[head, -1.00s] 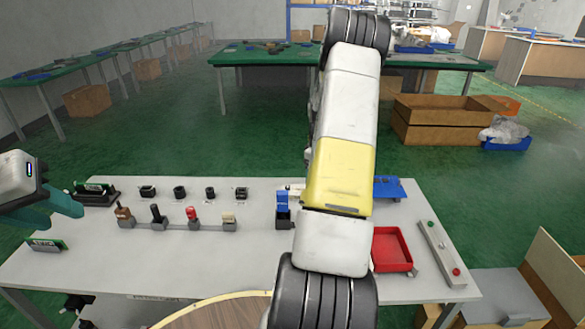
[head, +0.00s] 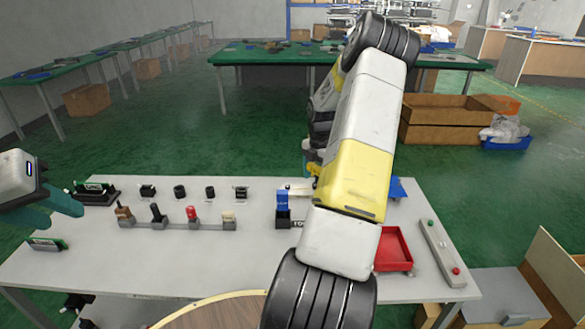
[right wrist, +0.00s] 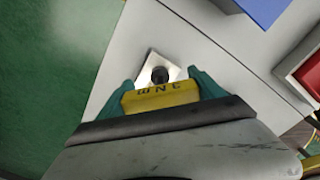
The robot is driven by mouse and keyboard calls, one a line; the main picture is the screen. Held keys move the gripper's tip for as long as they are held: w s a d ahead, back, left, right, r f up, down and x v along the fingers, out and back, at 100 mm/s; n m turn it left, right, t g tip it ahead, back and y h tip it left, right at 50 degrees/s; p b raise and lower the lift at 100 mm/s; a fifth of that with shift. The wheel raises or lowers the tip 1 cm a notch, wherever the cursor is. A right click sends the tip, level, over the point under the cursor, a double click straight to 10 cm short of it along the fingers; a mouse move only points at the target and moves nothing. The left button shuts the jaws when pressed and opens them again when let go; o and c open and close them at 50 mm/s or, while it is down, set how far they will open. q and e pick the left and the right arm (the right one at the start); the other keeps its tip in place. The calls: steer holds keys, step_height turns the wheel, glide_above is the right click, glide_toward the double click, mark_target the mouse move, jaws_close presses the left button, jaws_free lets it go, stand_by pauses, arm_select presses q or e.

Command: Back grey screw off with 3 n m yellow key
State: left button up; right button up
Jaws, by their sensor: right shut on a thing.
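My right gripper (right wrist: 162,82) has teal fingers and is shut on the yellow key (right wrist: 160,97), whose lettering shows upside down in the right wrist view. Just beyond the key a dark screw (right wrist: 160,74) stands on a small light metal plate (right wrist: 150,66). Whether the key touches the screw I cannot tell. In the head view my right arm hides most of that gripper and the screw. My left gripper (head: 66,206) hangs at the left edge over the table, apart from the fixtures; whether it is open does not show.
The grey table (head: 180,265) carries a row of levers (head: 191,214) and several small black knobs. A blue block (head: 282,200) in a black holder stands left of my right arm. A blue tray (head: 398,189), a red tray (head: 393,250) and a button strip (head: 442,252) lie to the right.

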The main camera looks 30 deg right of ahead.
mark_target(318, 167)
steer(key=shift+r, duration=2.45)
